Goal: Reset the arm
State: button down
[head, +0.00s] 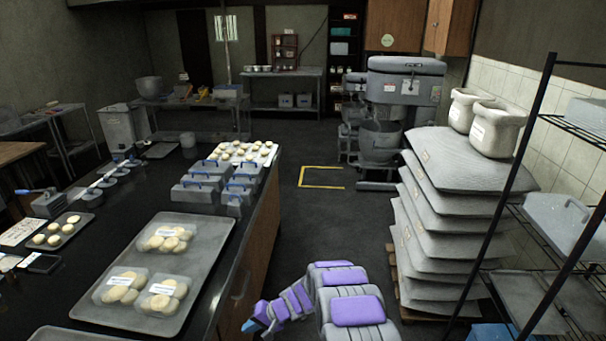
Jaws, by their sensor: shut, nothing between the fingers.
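My arm, grey with purple panels, rises from the bottom edge in the middle of the head view and bends left. My gripper (254,324), at the arm's left end, is small in the picture and shows a blue tip. It is shut and empty. It is beside the right side of the long dark counter (222,292), over the floor edge; I cannot tell the exact gap to the counter.
The counter bears a tray (206,300) with several clear boxes of round dough, and several grey containers (198,189). Stacked sacks (440,222) and a wire rack (583,130) stand on the right. The aisle floor (330,225) ahead is clear, up to a mixer (385,137).

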jog(key=s+d+r+n+g+h, duration=0.1)
jog(key=s+d+r+h, duration=0.1)
jog(key=s+d+r, duration=0.65)
jog(key=s+d+r+n+g+h, duration=0.1)
jog(key=s+d+r, duration=0.2)
jog(key=s+r, duration=0.95)
jog(key=s+d+r+h, duration=0.3)
jog(key=s+d+r, duration=0.2)
jog(key=s+d, duration=0.5)
jog(key=s+d+r+m+h, duration=0.1)
jog(key=s+d+r+h, duration=0.2)
jog(key=s+d, duration=0.6)
jog(key=s+r, duration=0.2)
jog(key=s, duration=0.1)
jog(key=shift+d+r+m+h, duration=0.25)
jog(key=shift+d+m+h, duration=0.05)
jog(key=shift+d, duration=0.05)
jog(key=shift+s, duration=0.1)
